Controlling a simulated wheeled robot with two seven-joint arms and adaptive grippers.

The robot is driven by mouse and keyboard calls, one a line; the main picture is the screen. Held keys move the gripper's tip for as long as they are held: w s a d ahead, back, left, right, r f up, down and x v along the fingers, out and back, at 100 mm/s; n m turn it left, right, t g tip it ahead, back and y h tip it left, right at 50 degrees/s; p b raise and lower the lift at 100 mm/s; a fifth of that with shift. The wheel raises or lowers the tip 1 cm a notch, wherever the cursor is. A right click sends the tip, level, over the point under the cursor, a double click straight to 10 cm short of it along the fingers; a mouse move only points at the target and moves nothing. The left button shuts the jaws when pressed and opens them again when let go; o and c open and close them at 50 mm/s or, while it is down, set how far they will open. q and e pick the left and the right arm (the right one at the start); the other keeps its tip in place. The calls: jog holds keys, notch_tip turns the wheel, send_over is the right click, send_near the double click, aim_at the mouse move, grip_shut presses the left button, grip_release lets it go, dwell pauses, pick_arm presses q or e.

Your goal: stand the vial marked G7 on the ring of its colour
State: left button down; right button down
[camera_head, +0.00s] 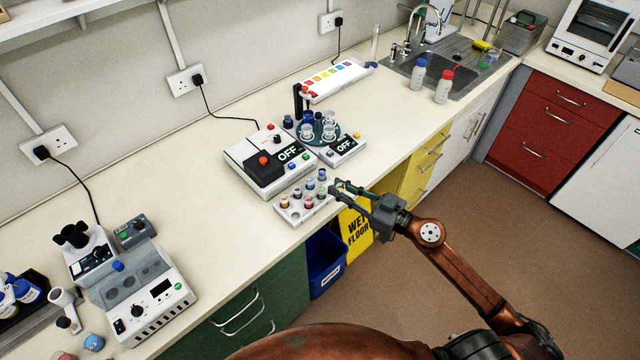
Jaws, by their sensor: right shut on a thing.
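A white rack (292,217) at the bench's front edge holds several small vials with coloured caps. Their markings are too small to read, so I cannot tell which is G7. My right gripper (339,187) reaches in from the right, at the rack's right end. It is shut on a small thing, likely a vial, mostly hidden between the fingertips. A white panel (318,92) with a row of coloured patches lies behind the instruments; I cannot make out rings on it. My left gripper is not in view.
A white instrument reading OFF (239,158) stands left of the rack. Behind the rack is a round dark carousel (318,130) with clear cups, beside a second OFF display (346,147). A grey-white device (150,290) stands at front left.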

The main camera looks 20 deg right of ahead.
jog(key=shift+s+d+r, duration=0.15)
jog(key=shift+s+d, duration=0.05)
jog(key=shift+d, duration=0.1)
jog(key=s+a+f+m+t+h, duration=0.3)
jog(key=s+a+f+m+h, duration=0.45)
jog(key=s+f+h, duration=0.25)
jog(key=w+d+r+n+g+y, duration=0.1)
jog(key=w+d+r+n+y, duration=0.1)
jog(key=w+r+y, duration=0.1)
jog(key=w+d+r+n+y, duration=0.2)
jog(key=w+r+y, duration=0.1)
jog(key=w+d+r+n+g+y, duration=0.1)
jog(key=w+d+r+n+y, duration=0.2)
jog(key=w, duration=0.1)
jog(key=shift+g, duration=0.3)
jog(key=shift+d+r+n+y, duration=0.25)
jog(key=shift+d+r+y, duration=0.05)
jog(key=shift+r+y, duration=0.25)
